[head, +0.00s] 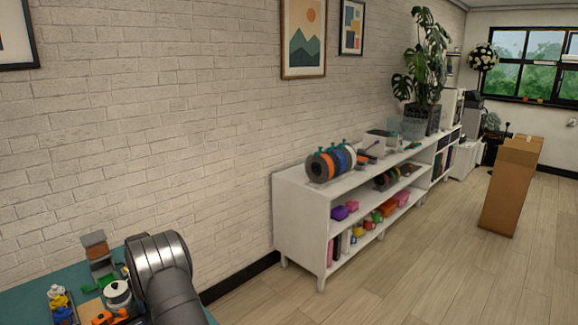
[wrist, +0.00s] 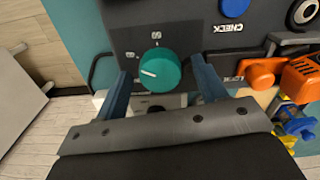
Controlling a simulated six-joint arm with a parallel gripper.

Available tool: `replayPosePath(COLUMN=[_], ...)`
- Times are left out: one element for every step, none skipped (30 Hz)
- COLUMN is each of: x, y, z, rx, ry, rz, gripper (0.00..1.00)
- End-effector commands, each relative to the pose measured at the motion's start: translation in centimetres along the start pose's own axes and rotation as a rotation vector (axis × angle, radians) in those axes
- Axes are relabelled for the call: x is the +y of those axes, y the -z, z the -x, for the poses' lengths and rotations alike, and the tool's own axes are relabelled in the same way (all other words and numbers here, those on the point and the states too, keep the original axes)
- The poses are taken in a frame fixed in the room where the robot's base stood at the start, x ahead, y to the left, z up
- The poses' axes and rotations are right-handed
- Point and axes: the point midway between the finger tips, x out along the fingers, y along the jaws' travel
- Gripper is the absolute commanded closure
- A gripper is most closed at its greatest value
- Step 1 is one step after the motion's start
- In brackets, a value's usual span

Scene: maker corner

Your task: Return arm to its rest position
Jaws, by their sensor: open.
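My gripper (wrist: 160,92) shows in the wrist view with its two blue fingers apart. A teal knob (wrist: 160,69) with a white pointer mark, on a dark panel (wrist: 190,28), appears between and just beyond the fingers. I cannot tell whether a finger touches it. No object is held between the fingers. In the head view my grey arm link (head: 160,265) stands at the lower left, over the teal table (head: 22,298); the gripper is not visible there.
A blue button (wrist: 234,7) and orange parts (wrist: 262,73) are near the fingers. Small coloured items and a white pot (head: 118,293) crowd the table beside my arm. A white shelf (head: 298,222) lines the brick wall. A cardboard box (head: 510,185) stands on otherwise open floor.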

Motion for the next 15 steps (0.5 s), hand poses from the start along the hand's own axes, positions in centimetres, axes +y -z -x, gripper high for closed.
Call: replayPosePath(x=[0.0, 0.0, 0.0, 0.0, 0.0, 0.0, 0.0, 0.0, 0.0, 0.0, 0.0, 0.0, 0.0, 0.0, 0.0], y=[0.0, 0.0, 0.0, 0.0, 0.0, 0.0, 0.0, 0.0, 0.0, 0.0, 0.0, 0.0, 0.0, 0.0, 0.0], z=[0.0, 0.0, 0.0, 0.0, 0.0, 0.0, 0.0, 0.0, 0.0, 0.0, 0.0, 0.0, 0.0, 0.0, 0.0], rx=[0.0, 0.0, 0.0, 0.0, 0.0, 0.0, 0.0, 0.0, 0.0, 0.0, 0.0, 0.0, 0.0, 0.0, 0.0], ry=[0.0, 0.0, 0.0, 0.0, 0.0, 0.0, 0.0, 0.0, 0.0, 0.0, 0.0, 0.0, 0.0, 0.0, 0.0], rz=[0.031, 0.051, 0.076, 0.092, 0.107, 0.124, 0.135, 0.144, 0.155, 0.161, 0.165, 0.17, 0.172, 0.173, 0.174], gripper=[0.35, 0.35, 0.35, 0.35, 0.35, 0.35, 0.35, 0.35, 0.35, 0.35, 0.35, 0.35, 0.35, 0.35, 0.35])
